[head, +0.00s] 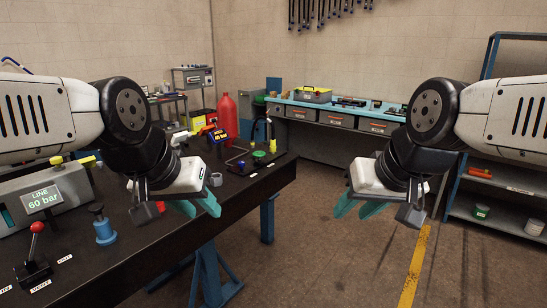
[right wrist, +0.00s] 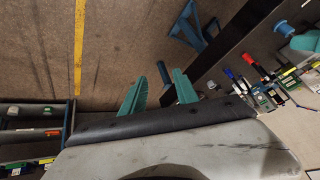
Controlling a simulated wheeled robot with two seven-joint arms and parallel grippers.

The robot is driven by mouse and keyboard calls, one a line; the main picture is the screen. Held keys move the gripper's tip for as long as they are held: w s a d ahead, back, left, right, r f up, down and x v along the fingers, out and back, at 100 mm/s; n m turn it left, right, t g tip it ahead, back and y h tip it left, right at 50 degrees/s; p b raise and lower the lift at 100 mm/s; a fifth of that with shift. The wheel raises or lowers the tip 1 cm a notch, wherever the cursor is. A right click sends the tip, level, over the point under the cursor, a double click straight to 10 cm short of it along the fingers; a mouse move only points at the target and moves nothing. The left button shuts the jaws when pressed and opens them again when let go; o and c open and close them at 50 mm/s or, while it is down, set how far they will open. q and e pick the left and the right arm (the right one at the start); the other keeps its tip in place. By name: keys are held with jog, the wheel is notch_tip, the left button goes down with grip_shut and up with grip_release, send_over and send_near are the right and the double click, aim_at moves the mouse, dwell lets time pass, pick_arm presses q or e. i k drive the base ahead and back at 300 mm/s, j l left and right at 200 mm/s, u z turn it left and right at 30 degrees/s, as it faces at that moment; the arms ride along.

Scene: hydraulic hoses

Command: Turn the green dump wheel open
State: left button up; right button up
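A small green round piece (head: 258,154), which looks like the dump wheel, sits low on the dark bench top near its far right end. My left gripper (head: 197,206) is over the bench edge, nearer to me and left of the green piece, with its teal fingers apart and nothing between them. My right gripper (head: 358,208) hangs over open floor to the right of the bench. Its teal fingers are apart and empty, and they also show in the right wrist view (right wrist: 160,92). Neither gripper touches the green piece.
The dark bench (head: 150,245) carries a display reading "LINE 60 bar" (head: 42,199), a blue fitting (head: 104,228) and a red-knobbed lever (head: 37,235). A red bottle (head: 227,115) stands behind. Floor is clear right of the bench, before a shelf (head: 500,215).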

aim_at(259, 154)
jog(key=i+u, duration=0.1)
jog(key=i, duration=0.6)
jog(key=i+l+u, duration=0.1)
jog(key=i, duration=0.65)
jog(key=i+l+u, duration=0.1)
jog(key=i+l, duration=0.15)
jog(key=i, duration=0.45)
